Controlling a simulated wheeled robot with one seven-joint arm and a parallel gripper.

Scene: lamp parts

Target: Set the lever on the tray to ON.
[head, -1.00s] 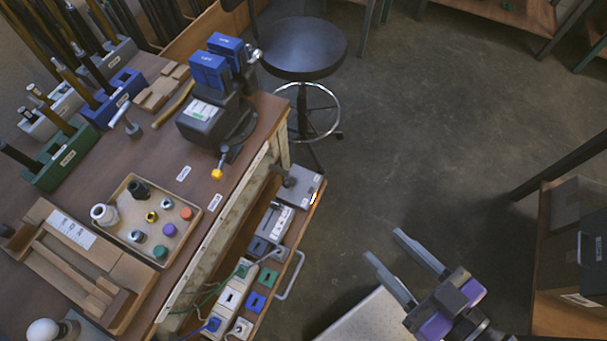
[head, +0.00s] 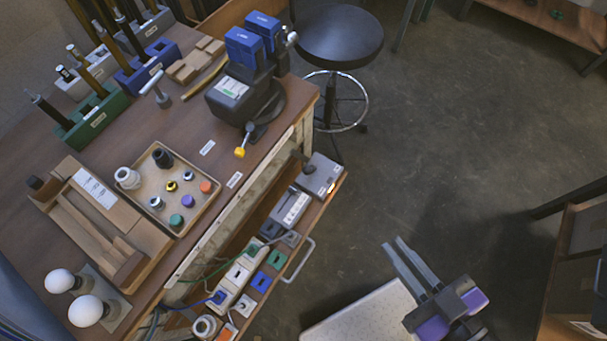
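The pull-out tray (head: 298,247) sticks out under the bench's right edge. At its far end is a grey box (head: 322,176) with a dark upright lever (head: 308,167) and a small glowing orange spot (head: 331,188). The lever's ON and OFF marks are too small to read. My gripper (head: 393,242) is in the air to the lower right of the tray, apart from the lever. Its two fingers have a narrow gap between them and hold nothing.
The tray also bears a second grey box (head: 289,207), a white socket strip (head: 235,282) with cables, and green and blue blocks. A tray handle (head: 302,262) sticks out. A stool (head: 340,40) stands behind. Open floor (head: 450,140) lies to the right.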

